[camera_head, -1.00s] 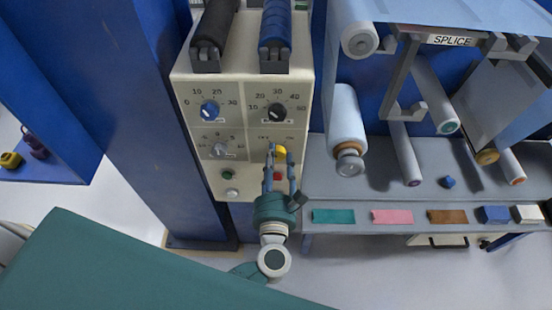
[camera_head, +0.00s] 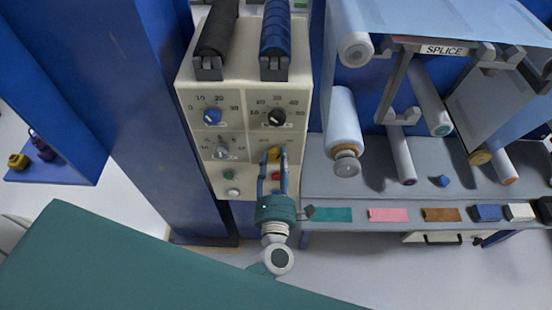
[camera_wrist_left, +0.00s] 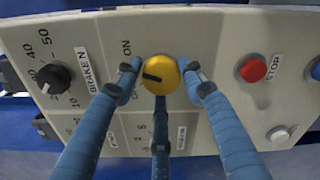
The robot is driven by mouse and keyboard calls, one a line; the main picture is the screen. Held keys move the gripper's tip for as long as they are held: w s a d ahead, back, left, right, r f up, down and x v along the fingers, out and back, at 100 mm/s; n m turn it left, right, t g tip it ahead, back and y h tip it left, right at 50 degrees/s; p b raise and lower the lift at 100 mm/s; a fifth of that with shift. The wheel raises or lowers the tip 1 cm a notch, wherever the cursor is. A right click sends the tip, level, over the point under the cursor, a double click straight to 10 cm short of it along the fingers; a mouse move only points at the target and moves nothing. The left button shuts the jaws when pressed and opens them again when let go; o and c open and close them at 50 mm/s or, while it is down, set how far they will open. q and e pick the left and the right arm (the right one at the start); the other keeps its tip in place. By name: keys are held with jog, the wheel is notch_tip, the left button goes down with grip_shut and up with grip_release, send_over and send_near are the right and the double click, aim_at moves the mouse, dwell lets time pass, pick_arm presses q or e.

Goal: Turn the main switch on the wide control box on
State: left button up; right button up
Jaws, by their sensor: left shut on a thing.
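The wide control box (camera_head: 193,95) is a cream panel with knobs and buttons in the head view. Its main switch is a round yellow knob (camera_wrist_left: 162,75) with a black pointer mark, low on the right of the panel in the head view (camera_head: 276,153). My left gripper (camera_head: 272,156) reaches up to it from below and is shut on the knob. In the left wrist view its blue fingers stand on either side of the knob, and a third finger is below it. The pointer mark points left there, with an ON label (camera_wrist_left: 126,48) up and left. My right gripper does not show.
A red stop button (camera_wrist_left: 252,69) sits close beside the knob. A grey bench (camera_head: 385,180) with film rollers stands to the right.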

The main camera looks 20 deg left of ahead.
pick_arm(q)
jog(key=shift+w+d+r+m+p, duration=0.1)
jog(key=shift+d+r+m+p, duration=0.1)
jog(key=shift+m, duration=0.45)
jog(key=shift+w+d+r+m+p, duration=0.1)
jog(key=shift+m+p, duration=0.1)
jog(key=shift+m, duration=0.45)
jog(key=shift+f, duration=0.1)
jog(key=o, duration=1)
jog(key=shift+o, duration=0.6)
jog(key=shift+d+f, duration=0.1)
jog(key=shift+f, duration=0.05)
jog(key=shift+s, duration=0.15)
jog(key=shift+s+f, duration=0.1)
jog(key=shift+s, duration=0.2)
jog(key=v, duration=1.1)
jog(key=shift+d, duration=0.2)
